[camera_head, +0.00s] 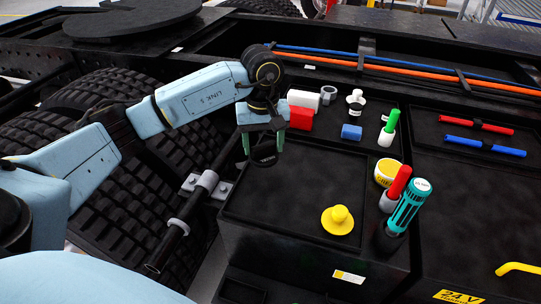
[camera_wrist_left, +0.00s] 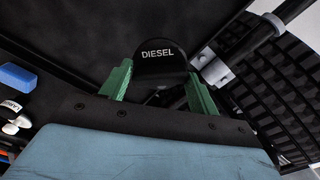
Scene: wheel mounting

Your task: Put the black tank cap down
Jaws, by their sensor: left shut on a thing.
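My left gripper (camera_head: 264,145) is shut on the black tank cap (camera_head: 264,160), which hangs between its green fingers. In the left wrist view the cap (camera_wrist_left: 157,60) shows its rounded black face with the word DIESEL, between the two green fingertips (camera_wrist_left: 157,84). In the head view the cap is over the back left corner of a black tray-like top (camera_head: 290,200). I cannot tell whether the cap touches anything below. My right gripper is not in view.
A yellow knobbed cap (camera_head: 338,219) sits on the tray's right side. A red block (camera_head: 301,117), a blue block (camera_head: 351,132) and a teal cylinder (camera_head: 408,205) stand near. A dark pipe (camera_head: 180,228) runs along the left edge. The tray's middle is clear.

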